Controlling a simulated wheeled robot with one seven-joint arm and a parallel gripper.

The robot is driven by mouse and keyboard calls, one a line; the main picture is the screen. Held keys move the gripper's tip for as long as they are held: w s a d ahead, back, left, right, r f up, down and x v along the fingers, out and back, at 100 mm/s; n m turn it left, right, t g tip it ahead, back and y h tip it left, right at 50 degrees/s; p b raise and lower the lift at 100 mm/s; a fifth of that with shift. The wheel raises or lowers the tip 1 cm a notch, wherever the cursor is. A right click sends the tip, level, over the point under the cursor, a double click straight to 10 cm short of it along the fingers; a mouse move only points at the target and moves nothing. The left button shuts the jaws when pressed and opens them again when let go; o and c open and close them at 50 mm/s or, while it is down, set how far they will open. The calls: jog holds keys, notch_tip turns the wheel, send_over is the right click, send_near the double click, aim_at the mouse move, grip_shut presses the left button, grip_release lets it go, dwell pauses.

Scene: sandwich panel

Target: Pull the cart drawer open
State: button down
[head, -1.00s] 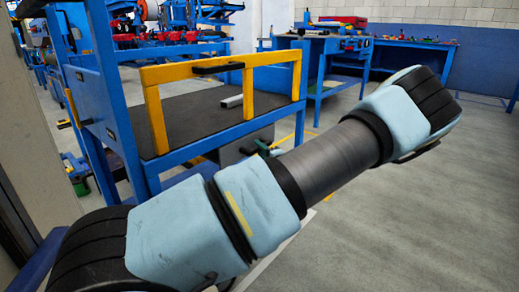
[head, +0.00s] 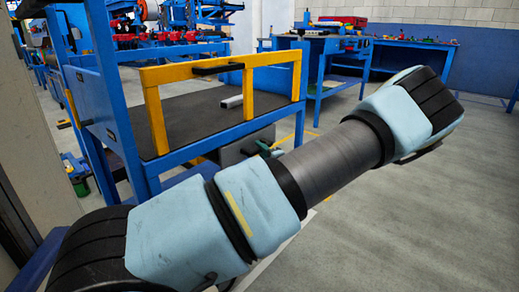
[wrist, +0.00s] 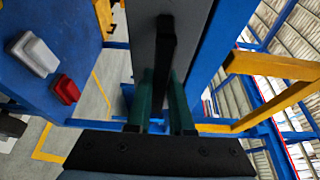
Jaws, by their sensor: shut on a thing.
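The cart (head: 185,120) has a blue frame, a dark top shelf and a yellow rail, and stands left of centre in the head view. Its grey drawer (head: 235,150) is partly visible under the shelf; my forearm hides much of it. In the wrist view the grey drawer front (wrist: 195,35) fills the upper middle, with a black bar handle (wrist: 166,42) on it. My gripper (wrist: 163,78) has its green fingers on either side of the handle and is shut on it. In the head view only a bit of the green fingers (head: 264,148) shows. I cannot tell how far the drawer is out.
My arm crosses the foreground of the head view. A blue workbench (head: 325,65) stands behind the cart, with another bench (head: 415,50) along the back wall. The floor at right is clear. A blue panel with a white and a red block (wrist: 66,90) is left in the wrist view.

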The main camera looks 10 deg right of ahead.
jog(key=s+d+p, duration=0.6)
jog(key=s+d, duration=0.8)
jog(key=s, duration=0.2)
jog(key=shift+s+d, duration=0.35)
jog(key=shift+d, duration=0.05)
jog(key=c, duration=0.8)
grip_release()
jog(key=p+v, duration=0.1)
jog(key=v, duration=0.9)
jog(key=shift+s+d, duration=0.2)
jog(key=shift+s, duration=0.15)
